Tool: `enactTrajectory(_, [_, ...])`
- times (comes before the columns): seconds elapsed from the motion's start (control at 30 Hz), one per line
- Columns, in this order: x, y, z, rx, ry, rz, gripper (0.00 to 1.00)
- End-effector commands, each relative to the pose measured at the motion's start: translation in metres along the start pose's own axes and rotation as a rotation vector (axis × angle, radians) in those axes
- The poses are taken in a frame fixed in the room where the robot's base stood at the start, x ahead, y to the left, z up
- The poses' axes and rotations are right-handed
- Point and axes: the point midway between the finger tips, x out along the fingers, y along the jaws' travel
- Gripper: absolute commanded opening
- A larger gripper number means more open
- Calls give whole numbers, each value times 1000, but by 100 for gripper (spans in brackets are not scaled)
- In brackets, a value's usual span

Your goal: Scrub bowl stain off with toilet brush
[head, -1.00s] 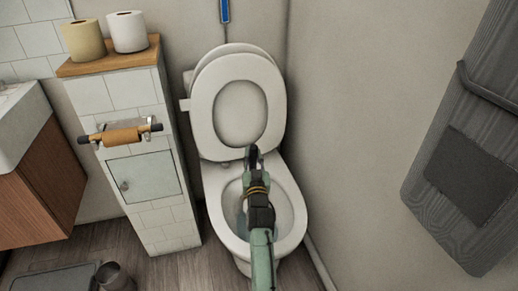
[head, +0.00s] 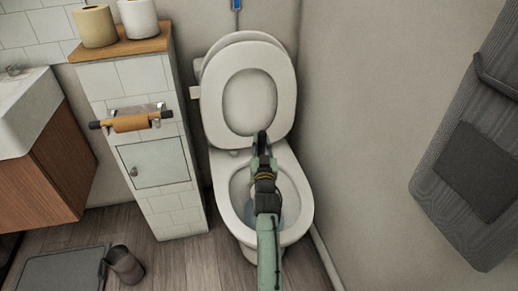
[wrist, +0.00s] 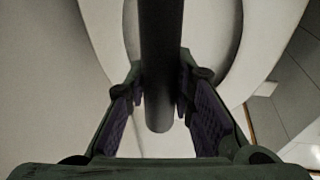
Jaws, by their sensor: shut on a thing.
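The white toilet (head: 300,210) stands against the wall with its lid and seat raised (head: 212,115). Its bowl is open, and part of the inside is hidden by my arm. My gripper (head: 262,146) is over the bowl in the head view. In the wrist view my gripper (wrist: 160,100) is shut on a dark, round handle (wrist: 160,50), which I take for the toilet brush. The bristle end is not visible. I cannot make out a stain.
A tiled cabinet (head: 160,165) with a paper holder (head: 130,122) and two rolls on top stands left of the toilet. A dark cup (head: 123,265) and a grey flat thing (head: 60,275) are on the floor at left. A grey towel (head: 475,170) hangs on the right wall.

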Motion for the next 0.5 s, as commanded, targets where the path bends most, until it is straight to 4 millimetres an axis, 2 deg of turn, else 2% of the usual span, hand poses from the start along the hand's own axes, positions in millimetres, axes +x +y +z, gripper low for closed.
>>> enactTrajectory(0.5, [8,15,-3,0,3,1,0])
